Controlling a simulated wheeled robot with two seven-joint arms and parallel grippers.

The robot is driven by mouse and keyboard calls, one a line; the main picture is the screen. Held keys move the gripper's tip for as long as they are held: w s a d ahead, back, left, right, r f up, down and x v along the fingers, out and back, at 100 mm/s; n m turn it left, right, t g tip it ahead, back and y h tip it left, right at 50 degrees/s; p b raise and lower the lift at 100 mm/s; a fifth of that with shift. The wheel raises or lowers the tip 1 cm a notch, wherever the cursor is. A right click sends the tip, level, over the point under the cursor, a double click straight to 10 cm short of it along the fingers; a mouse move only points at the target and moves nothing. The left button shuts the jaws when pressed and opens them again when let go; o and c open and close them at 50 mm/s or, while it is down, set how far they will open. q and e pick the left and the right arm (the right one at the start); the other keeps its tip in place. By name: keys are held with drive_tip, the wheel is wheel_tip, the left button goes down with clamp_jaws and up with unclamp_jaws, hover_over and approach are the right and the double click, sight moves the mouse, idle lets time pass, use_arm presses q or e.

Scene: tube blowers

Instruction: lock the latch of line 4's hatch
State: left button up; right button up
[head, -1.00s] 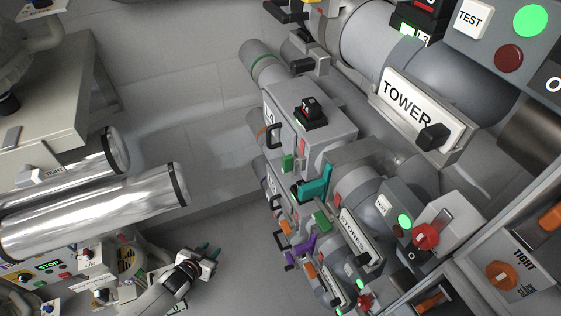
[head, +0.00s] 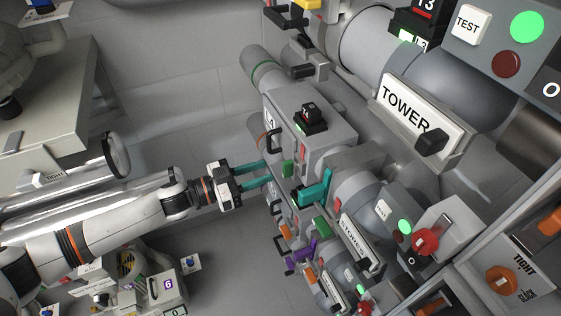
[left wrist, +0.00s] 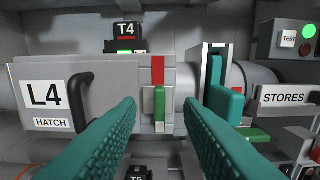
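Line 4's hatch is a grey box with an "L4 HATCH" plate (left wrist: 46,105) and a black handle (left wrist: 81,101), on the left in the left wrist view. To the right of the handle is the green latch (left wrist: 159,112), upright in a pale bracket under a red strip. The latch also shows in the head view (head: 288,167). My left gripper (head: 267,171) is open and empty, its teal fingers pointing at the hatch side. In the left wrist view its fingertips (left wrist: 159,102) lie either side of the latch, apparently short of it. My right gripper is not in view.
A teal gate handle (head: 316,188) stands just right of the latch, near my right finger. The black T4 display (head: 310,116) sits on top of the line. Lower lines with green and purple handles (head: 302,250) are packed below. Open floor lies left of the lines.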

sight(283, 165)
use_arm(q)
drive_tip(key=p+x, duration=0.1)
drive_tip(key=x, duration=0.5)
drive_tip(key=shift+c, duration=0.5)
clamp_jaws()
